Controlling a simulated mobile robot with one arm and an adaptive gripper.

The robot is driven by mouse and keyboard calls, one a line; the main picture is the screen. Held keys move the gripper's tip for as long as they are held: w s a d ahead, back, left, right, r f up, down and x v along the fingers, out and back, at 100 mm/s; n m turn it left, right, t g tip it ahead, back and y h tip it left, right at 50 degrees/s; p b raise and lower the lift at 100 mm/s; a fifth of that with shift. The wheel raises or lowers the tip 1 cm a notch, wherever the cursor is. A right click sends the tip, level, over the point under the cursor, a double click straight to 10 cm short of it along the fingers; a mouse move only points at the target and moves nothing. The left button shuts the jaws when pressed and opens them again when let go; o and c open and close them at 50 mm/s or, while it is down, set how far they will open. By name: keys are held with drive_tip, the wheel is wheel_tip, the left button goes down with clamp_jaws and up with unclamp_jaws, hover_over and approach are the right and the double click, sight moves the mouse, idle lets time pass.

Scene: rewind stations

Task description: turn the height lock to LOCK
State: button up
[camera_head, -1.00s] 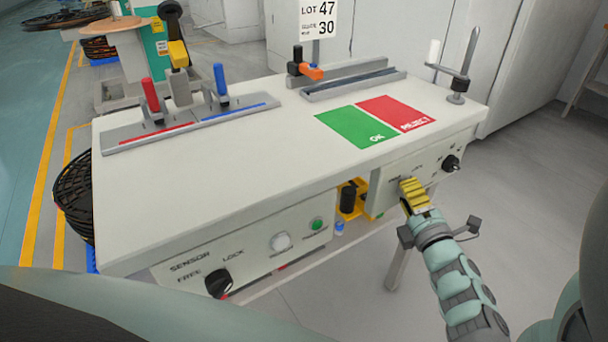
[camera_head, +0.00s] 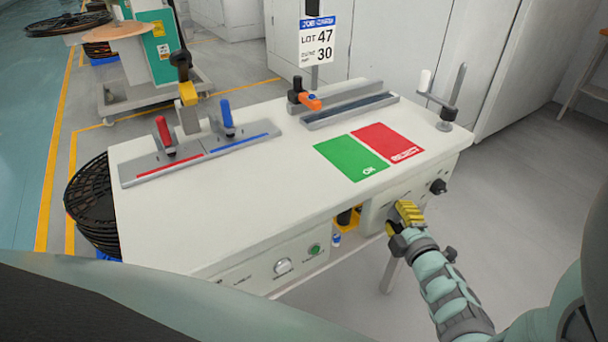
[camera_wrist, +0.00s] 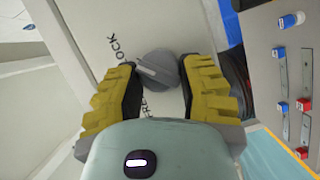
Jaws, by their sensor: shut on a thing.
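The height lock is a grey round knob (camera_wrist: 158,66) with a raised ridge, on a pale panel (camera_wrist: 90,18) with the words LOCK and FREE beside it. My gripper (camera_head: 398,216) is at the right front panel of the table, and its yellow fingers stand on both sides of the knob in the wrist view, shut on it. The knob's ridge runs leftward, tilted slightly toward LOCK; I cannot tell exactly where it points. In the head view the gripper hides the knob. FREE is partly covered in the wrist view.
Another black knob (camera_head: 438,186) sits farther right on the same panel. The white table (camera_head: 240,190) carries a green OK mat (camera_head: 348,160), a red REJECT mat (camera_head: 388,141) and a rail with red and blue levers (camera_head: 200,152). Black reels (camera_head: 92,205) stand at left.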

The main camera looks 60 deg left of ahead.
drive_tip(key=shift+f, duration=0.1)
drive_tip(key=o, duration=1.2)
drive_tip(key=shift+a, duration=0.1)
drive_tip(key=v, duration=1.2)
